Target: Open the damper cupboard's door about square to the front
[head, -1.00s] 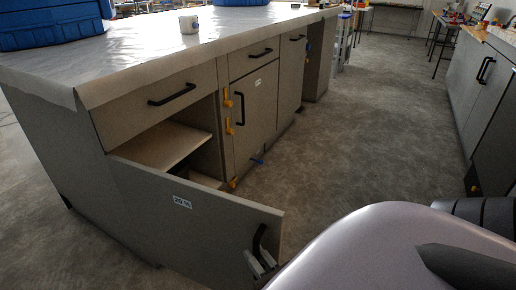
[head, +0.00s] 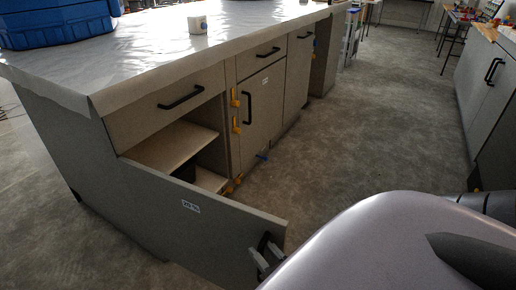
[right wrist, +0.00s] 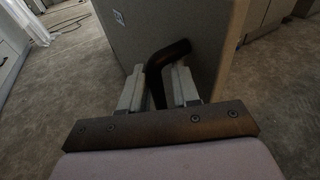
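The damper cupboard's door (head: 185,220) stands swung out from the left end of the bench front, roughly square to it, with a small white label on its face. The open cupboard (head: 172,147) shows a pale shelf and a dark object low inside. My right gripper (head: 262,258) is at the door's black handle (head: 267,241) near the free edge. In the right wrist view, the fingers (right wrist: 157,88) are closed around the handle (right wrist: 171,52), one on each side, with the door panel (right wrist: 180,22) behind. My left gripper is not in view.
A closed cupboard (head: 260,112) with yellow clips stands beside the open one. Grey floor (head: 370,130) is clear to the right, up to another row of cupboards (head: 480,80).

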